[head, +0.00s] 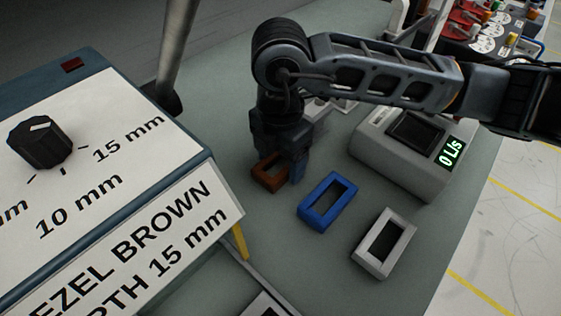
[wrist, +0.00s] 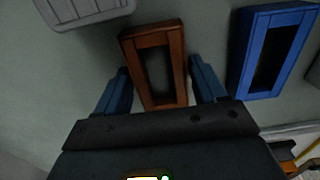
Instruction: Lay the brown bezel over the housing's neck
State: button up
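The brown bezel (head: 267,181), a rectangular frame with an open middle, lies flat on the green-grey table. It also shows in the wrist view (wrist: 136,65). My gripper (head: 282,170) is down over it and hides part of it in the head view. In the wrist view my gripper (wrist: 159,68) is open, with one blue finger on each side of the bezel. The right finger looks slightly apart from it; contact on the left is unclear. A light grey unit (head: 377,163) with a raised dark block and a green "0 L/s" display, seemingly the housing, stands right of my gripper.
A blue bezel (head: 309,214) and a white bezel (head: 372,267) lie in a row to the right. A large panel (head: 95,150) with a dial and the words "BEZEL BROWN" and "15 mm" fills the left. Whitish parts lie behind my gripper.

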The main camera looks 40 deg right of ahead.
jog(key=c, duration=0.7)
jog(key=shift+r, duration=0.15)
jog(key=shift+c, duration=0.2)
